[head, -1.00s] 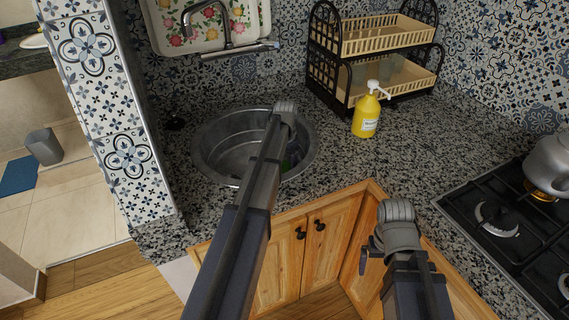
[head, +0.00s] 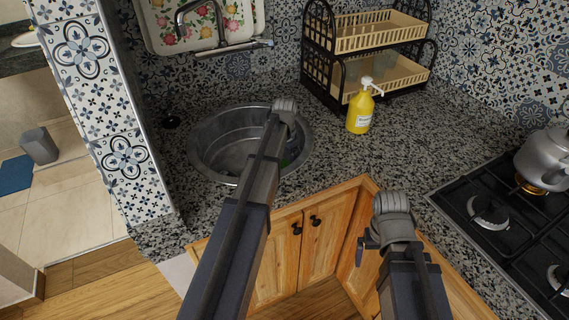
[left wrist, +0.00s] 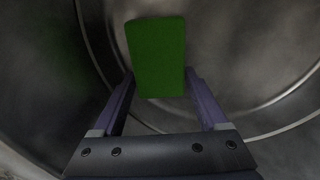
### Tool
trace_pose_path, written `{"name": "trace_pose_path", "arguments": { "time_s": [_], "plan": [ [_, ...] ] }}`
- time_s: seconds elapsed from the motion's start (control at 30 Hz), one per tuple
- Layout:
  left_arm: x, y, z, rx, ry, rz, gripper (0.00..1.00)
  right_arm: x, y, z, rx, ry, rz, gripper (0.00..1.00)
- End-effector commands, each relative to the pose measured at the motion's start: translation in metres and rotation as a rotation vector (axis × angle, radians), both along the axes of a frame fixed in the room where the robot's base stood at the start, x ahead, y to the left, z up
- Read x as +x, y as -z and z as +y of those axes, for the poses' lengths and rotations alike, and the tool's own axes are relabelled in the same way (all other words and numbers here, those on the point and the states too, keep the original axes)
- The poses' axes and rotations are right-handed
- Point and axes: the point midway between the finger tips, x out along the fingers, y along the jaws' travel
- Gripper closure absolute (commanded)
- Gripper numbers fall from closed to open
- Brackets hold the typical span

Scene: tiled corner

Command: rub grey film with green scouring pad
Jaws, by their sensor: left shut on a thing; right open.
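The green scouring pad (left wrist: 158,58) is between the fingers of my left gripper (left wrist: 160,88), which is shut on it. In the left wrist view the pad is inside the round metal sink (left wrist: 240,35); I cannot tell whether it touches the wall. In the head view my left arm reaches over the sink (head: 213,148), and only a sliver of green shows beside my wrist. I cannot make out the grey film apart from the sink's grey metal. My right gripper (head: 366,241) is open and empty in front of the wooden cabinet, mostly hidden by its own wrist.
A yellow pump bottle (head: 359,114) stands on the speckled counter (head: 405,150) right of the sink. A two-tier rack (head: 365,60) is behind it. A tap (head: 215,25) is above the sink, near a floral tray (head: 160,35). A stove (head: 515,235) with a kettle (head: 545,158) is at right.

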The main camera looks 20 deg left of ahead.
Motion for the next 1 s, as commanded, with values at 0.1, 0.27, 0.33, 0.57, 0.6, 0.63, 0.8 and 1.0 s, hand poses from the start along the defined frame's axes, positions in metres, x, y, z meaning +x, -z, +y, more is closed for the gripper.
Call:
{"name": "trace_pose_path", "arguments": {
  "time_s": [0.1,0.27,0.33,0.57,0.6,0.63,0.8,1.0],
  "plan": [
    [0.0,-0.018,0.001,0.001,0.0,0.0,0.68,0.0,-0.018,0.0,0.0,0.0,0.0,0.0],
    [0.001,-0.033,0.001,0.002,-0.001,-0.002,0.68,0.0,-0.033,0.0,0.0,0.0,0.0,0.0],
    [0.001,-0.04,0.001,0.002,-0.001,-0.002,0.68,0.0,-0.04,0.0,0.0,0.0,0.0,0.0],
    [0.001,-0.043,0.001,0.002,-0.001,-0.002,0.68,0.0,-0.043,0.0,0.0,0.0,0.0,0.0],
    [0.001,-0.042,0.001,0.002,-0.001,-0.002,0.68,0.0,-0.043,0.0,0.0,0.0,0.0,0.0],
    [0.001,-0.042,0.001,0.002,-0.001,-0.002,0.68,0.0,-0.042,0.0,0.0,0.0,0.0,0.0],
    [0.001,-0.045,0.001,0.003,-0.001,-0.002,0.68,0.0,-0.045,0.0,0.0,0.0,0.0,0.0],
    [0.001,-0.06,0.001,0.003,-0.001,-0.002,0.68,0.0,-0.06,0.0,0.0,0.0,0.0,0.0]
  ]
}}
